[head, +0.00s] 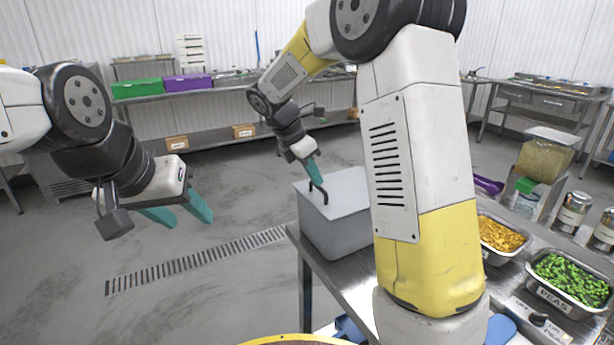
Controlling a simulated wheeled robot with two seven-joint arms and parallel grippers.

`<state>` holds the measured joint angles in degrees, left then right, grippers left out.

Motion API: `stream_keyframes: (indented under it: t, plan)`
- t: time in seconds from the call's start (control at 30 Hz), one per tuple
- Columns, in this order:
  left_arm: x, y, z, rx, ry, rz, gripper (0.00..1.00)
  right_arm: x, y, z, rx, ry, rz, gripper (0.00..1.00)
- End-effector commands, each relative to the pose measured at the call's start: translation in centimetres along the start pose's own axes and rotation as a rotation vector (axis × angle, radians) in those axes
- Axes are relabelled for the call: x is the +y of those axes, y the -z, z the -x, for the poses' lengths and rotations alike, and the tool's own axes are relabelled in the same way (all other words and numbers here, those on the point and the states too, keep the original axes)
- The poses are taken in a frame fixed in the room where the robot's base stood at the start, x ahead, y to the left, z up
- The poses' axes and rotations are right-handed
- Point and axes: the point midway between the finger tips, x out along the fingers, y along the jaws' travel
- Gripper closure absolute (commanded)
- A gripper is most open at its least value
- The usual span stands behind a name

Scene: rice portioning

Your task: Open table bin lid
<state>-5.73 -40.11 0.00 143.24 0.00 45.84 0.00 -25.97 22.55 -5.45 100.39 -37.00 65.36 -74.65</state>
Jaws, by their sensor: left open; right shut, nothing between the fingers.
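The table bin is a grey box (336,234) on the left end of the metal table. Its flat grey lid (338,192) lies on top and looks closed, with a dark handle (319,192) near its left side. My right gripper (317,181) reaches down to the handle with its teal fingers shut. Its tips are at or very near the handle, and I cannot tell whether they touch. My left gripper (187,220) hangs open and empty over the floor, well left of the bin. My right arm hides the table's middle and part of the bin's right side.
A tray of peas (568,281) and a tray of yellow food (501,236) sit on the table (349,284) at the right. Shaker cans (573,213) and a clear rice container (543,158) stand behind them. The floor left of the bin is free.

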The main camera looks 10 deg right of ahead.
Motion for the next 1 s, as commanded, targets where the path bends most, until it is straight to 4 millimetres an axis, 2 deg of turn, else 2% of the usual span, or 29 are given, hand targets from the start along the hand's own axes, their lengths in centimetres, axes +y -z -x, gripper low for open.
stream_keyframes:
  t: [0.5,1.0]
  plan:
    - [0.0,0.0,0.0,0.000,0.000,0.000,0.53,0.0,-1.6,1.4,0.083,-0.002,-0.002,1.00]
    - [0.0,0.0,0.0,0.000,0.000,0.000,0.53,0.0,-1.7,1.5,0.088,-0.001,0.000,1.00]
